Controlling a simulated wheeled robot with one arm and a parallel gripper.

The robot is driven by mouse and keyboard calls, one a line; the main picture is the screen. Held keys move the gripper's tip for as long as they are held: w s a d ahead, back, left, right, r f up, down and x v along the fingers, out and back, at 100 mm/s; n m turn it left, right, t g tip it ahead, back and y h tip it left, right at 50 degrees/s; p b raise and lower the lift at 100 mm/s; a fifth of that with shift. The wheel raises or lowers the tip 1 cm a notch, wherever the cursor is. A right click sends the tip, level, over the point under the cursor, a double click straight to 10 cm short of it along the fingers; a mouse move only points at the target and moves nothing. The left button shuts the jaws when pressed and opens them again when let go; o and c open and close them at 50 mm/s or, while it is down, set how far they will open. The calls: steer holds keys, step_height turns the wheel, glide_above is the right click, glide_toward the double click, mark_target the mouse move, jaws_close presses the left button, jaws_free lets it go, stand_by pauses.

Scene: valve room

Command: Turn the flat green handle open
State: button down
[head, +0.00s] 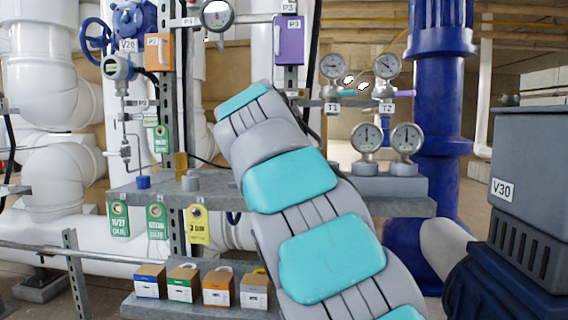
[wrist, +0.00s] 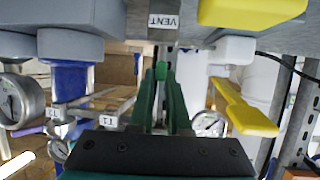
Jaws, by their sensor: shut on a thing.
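In the wrist view the flat green handle (wrist: 161,69) shows end-on as a narrow bright green piece, just below a VENT label (wrist: 163,21). My gripper (wrist: 161,86) has its two dark green fingers closed on it, one on each side. Most of the handle is hidden between the fingers, so its angle is hard to tell. In the head view my grey and turquoise arm reaches up through the middle and hides the gripper and the handle.
Yellow handles (wrist: 248,110) sit close to the right of my gripper in the wrist view. Gauges (head: 366,137) stand on a grey shelf (head: 400,185) right of my arm. Tags (head: 197,224) hang left of it. A grey V30 box (head: 530,190) stands at the right.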

steer(key=shift+d+n+y, duration=0.1)
steer(key=shift+n+y, duration=0.5)
steer(key=shift+y, duration=0.1)
steer(key=shift+r+y, duration=0.1)
steer(key=shift+y, duration=0.2)
steer(key=c, duration=0.9)
jaws_free()
steer(key=shift+s, duration=0.1)
steer(key=v, duration=0.7)
steer(key=shift+s+r, duration=0.1)
steer(key=shift+s, duration=0.25)
